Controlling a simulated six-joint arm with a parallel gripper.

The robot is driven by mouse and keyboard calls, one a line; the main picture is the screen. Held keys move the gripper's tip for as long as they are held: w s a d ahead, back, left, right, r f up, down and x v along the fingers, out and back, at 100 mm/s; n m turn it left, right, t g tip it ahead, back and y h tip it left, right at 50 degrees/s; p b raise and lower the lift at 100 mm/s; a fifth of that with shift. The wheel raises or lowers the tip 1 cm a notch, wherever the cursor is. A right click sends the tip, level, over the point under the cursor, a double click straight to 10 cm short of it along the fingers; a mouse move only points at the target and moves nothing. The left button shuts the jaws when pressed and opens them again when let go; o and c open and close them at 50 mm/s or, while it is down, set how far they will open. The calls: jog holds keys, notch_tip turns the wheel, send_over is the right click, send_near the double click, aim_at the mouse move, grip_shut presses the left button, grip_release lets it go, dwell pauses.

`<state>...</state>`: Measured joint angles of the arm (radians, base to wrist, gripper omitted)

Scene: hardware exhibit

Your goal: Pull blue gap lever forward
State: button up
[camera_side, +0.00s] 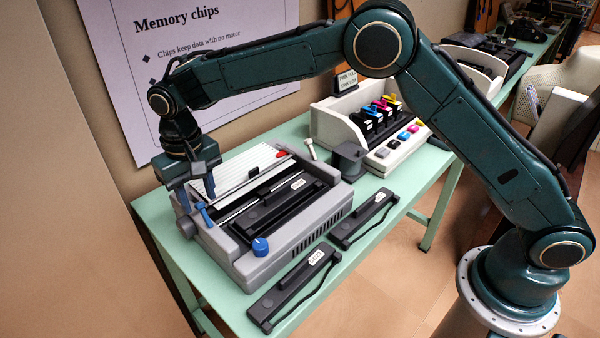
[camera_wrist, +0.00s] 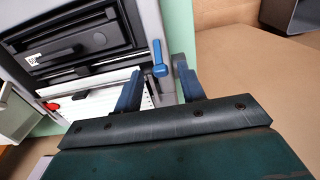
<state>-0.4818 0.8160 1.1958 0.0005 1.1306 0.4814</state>
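The blue gap lever (camera_side: 205,214) stands at the left end of the grey printer (camera_side: 290,243), below my gripper. In the wrist view the lever (camera_wrist: 158,52) shows a thin stem and a rounded end, at the printer's edge. My gripper (camera_side: 196,201) points down over that end of the printer. In the wrist view my gripper (camera_wrist: 160,68) is open, with one blue finger on each side of the lever's rounded end. I see gaps between the lever and both fingers. Whether the lever's end is at fingertip depth is hard to tell.
A blue knob (camera_side: 260,246) sits on the printer's front corner. Two black cartridges (camera_side: 363,218) (camera_side: 293,288) lie on the green table (camera_side: 397,187) in front. A white tray with coloured cartridges (camera_side: 330,130) and a dark grey block (camera_side: 348,160) stand to the right.

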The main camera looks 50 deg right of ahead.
jog(key=shift+f, duration=0.4)
grip_shut()
